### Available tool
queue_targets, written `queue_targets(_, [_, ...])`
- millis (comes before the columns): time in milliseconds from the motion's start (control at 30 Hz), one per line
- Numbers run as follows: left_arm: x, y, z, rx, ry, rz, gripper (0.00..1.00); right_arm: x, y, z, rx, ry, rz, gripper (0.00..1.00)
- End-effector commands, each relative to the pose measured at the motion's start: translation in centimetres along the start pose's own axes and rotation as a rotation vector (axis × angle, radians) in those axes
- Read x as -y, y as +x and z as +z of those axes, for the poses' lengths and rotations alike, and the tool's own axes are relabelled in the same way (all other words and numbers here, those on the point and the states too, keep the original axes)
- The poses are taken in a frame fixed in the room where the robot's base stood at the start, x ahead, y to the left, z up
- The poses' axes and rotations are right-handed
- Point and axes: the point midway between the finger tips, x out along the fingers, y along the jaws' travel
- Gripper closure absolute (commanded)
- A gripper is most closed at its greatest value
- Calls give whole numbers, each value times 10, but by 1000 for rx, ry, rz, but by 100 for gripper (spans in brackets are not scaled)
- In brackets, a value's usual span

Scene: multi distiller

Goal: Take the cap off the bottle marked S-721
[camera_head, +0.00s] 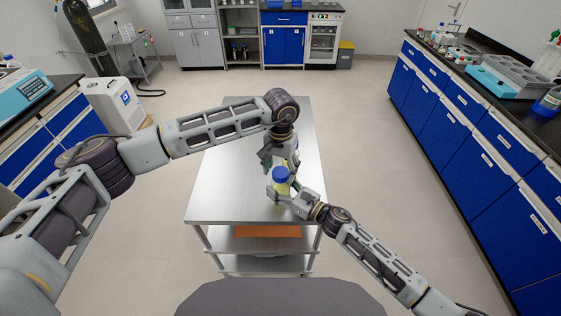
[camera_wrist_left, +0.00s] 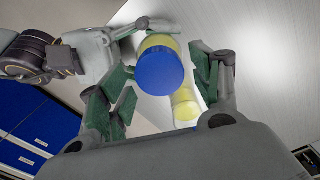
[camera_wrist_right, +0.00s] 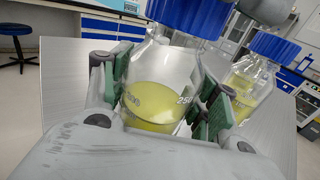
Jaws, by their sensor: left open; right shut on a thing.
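A clear bottle of yellow liquid (camera_wrist_right: 153,103) with a blue cap (camera_head: 281,174) stands upright on the steel table. My right gripper (camera_head: 281,194) is shut around its body below the cap; the cap also shows in the right wrist view (camera_wrist_right: 190,14). The marking S-721 cannot be read; only a volume scale shows. My left gripper (camera_head: 279,162) is open just above the cap. In the left wrist view the cap (camera_wrist_left: 161,72) lies between its spread green-padded fingers, with gaps on both sides. A second blue-capped bottle (camera_wrist_right: 240,90) stands close behind in the right wrist view.
The steel table (camera_head: 225,195) is bare on its left side and at the back. An orange item (camera_head: 267,231) lies on its lower shelf. Blue-fronted benches with lab equipment stand at left and right, with open floor between.

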Motion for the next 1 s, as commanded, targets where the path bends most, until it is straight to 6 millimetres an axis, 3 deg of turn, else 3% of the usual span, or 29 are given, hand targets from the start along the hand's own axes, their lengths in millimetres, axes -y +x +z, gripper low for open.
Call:
queue_targets(200, [0, 11, 0, -1, 1, 2, 36, 0, 0, 0, 0, 0, 0, 100])
queue_targets(533, [0, 12, 0, -1, 0, 1, 37, 0, 0, 0, 0, 0, 0, 100])
queue_targets(900, [0, 12, 0, -1, 0, 1, 84, 0, 0, 0, 0, 0, 0, 100])
queue_targets(1000, [0, 12, 0, -1, -4, 1, 84, 0, 0, 0, 0, 0, 0, 100])
